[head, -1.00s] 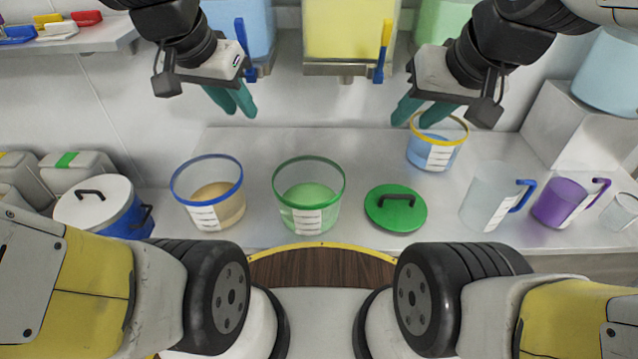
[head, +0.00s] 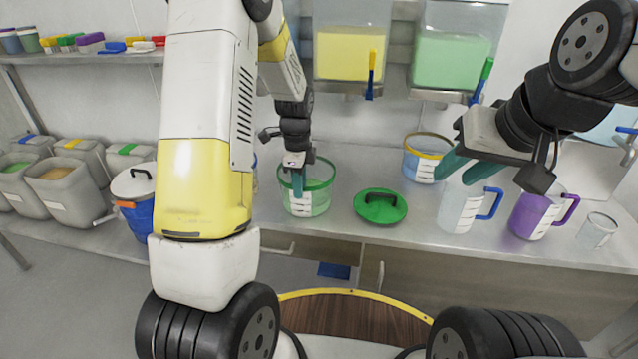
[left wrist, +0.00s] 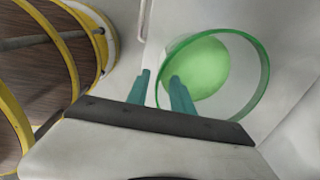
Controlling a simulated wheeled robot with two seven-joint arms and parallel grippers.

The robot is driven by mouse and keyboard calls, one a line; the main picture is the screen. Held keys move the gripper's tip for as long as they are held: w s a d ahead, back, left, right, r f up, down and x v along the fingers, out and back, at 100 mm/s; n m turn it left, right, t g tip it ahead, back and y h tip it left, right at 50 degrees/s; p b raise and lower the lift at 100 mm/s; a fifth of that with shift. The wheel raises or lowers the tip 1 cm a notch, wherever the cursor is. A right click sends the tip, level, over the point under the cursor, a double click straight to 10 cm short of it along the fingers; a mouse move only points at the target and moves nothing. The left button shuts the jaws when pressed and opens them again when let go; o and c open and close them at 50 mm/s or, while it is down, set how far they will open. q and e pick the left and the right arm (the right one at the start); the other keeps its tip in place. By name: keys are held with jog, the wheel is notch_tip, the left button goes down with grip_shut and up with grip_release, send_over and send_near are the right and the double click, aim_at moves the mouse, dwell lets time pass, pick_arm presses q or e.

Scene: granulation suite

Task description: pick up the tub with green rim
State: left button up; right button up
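The tub with green rim (head: 318,199) stands upright on the bench, clear-walled with pale green contents and a white label. It also fills the upper right of the left wrist view (left wrist: 262,85). My left gripper (head: 297,190) is at the tub's rim. In the left wrist view its teal fingers (left wrist: 162,88) are apart, one outside the tub and one over its inside, with the near wall between them. I cannot tell whether they touch the wall. My right gripper (head: 457,173) is open and empty, above the bench near the yellow-rimmed tub.
A green lid (head: 381,207) lies right of the tub. The yellow-rimmed tub (head: 424,160), a blue-handled jug (head: 459,213), a purple jug (head: 533,216) and a clear beaker (head: 597,232) stand further right. My left arm mostly hides the blue-rimmed tub. Dispensers (head: 351,55) hang above.

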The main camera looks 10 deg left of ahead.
pick_arm(q)
send_over(302, 216)
notch_tip(302, 216, down, 7)
jog(key=shift+f, duration=0.1)
grip_shut()
dwell(1.5)
